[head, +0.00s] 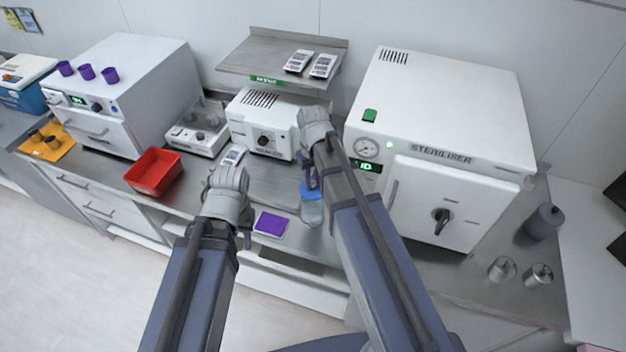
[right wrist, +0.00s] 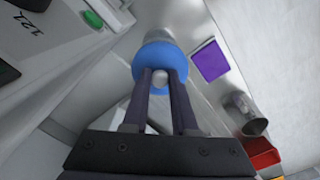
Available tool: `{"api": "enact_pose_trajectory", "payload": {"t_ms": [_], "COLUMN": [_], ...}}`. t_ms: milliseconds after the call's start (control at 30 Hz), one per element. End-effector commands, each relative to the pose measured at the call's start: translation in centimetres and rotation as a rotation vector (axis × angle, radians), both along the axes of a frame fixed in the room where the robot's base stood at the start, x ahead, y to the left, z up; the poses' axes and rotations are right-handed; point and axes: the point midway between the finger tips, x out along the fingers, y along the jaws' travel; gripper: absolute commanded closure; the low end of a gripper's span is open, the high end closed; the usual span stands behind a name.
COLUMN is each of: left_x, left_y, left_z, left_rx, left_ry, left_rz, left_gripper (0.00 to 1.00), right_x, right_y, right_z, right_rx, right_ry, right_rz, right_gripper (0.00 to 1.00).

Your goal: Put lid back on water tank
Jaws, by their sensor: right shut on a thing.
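The blue lid (head: 311,189) is at the top of the clear water tank (head: 312,213), on the counter beside the steriliser. My right gripper (head: 309,183) is shut on the lid's pale knob. In the right wrist view, the two dark fingers (right wrist: 160,82) grip the knob, and the blue lid (right wrist: 152,56) spreads around it. A pale part of the tank (right wrist: 160,36) shows past the lid's edge. I cannot tell whether the lid rests on the rim or is just above it. My left gripper (head: 246,236) is low beside a purple pad; its finger opening is unclear.
The purple pad (head: 271,224) lies left of the tank. The steriliser (head: 440,140) stands close on the right. A small white device (head: 265,122) is behind, under a shelf (head: 282,62). A red tray (head: 153,172) is further left. Metal canisters (head: 502,269) stand at the far right.

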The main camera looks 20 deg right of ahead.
Motion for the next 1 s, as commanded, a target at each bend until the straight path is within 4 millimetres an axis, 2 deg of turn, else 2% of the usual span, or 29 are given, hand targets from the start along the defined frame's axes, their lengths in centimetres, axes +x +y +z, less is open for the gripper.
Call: {"api": "enact_pose_trajectory", "payload": {"t_ms": [33, 333, 1000], "left_x": [0.0, 0.0, 0.0], "left_y": [0.0, 0.0, 0.0], "left_z": [-1.0, -3.4, -3.7], "left_rx": [0.0, 0.001, 0.002], "left_ry": [0.0, 0.0, 0.0], "left_rz": [-0.001, -0.007, -0.008], "left_gripper": [0.64, 0.64, 0.64], "right_x": [0.0, 0.0, 0.0], "right_y": [0.0, 0.0, 0.0], "right_z": [-1.0, -3.4, -3.7], "right_rx": [0.0, 0.0, 0.0], "right_ry": [0.0, 0.0, 0.0], "right_rz": [0.0, 0.0, 0.0], "right_gripper": [1.0, 1.0, 1.0]}}
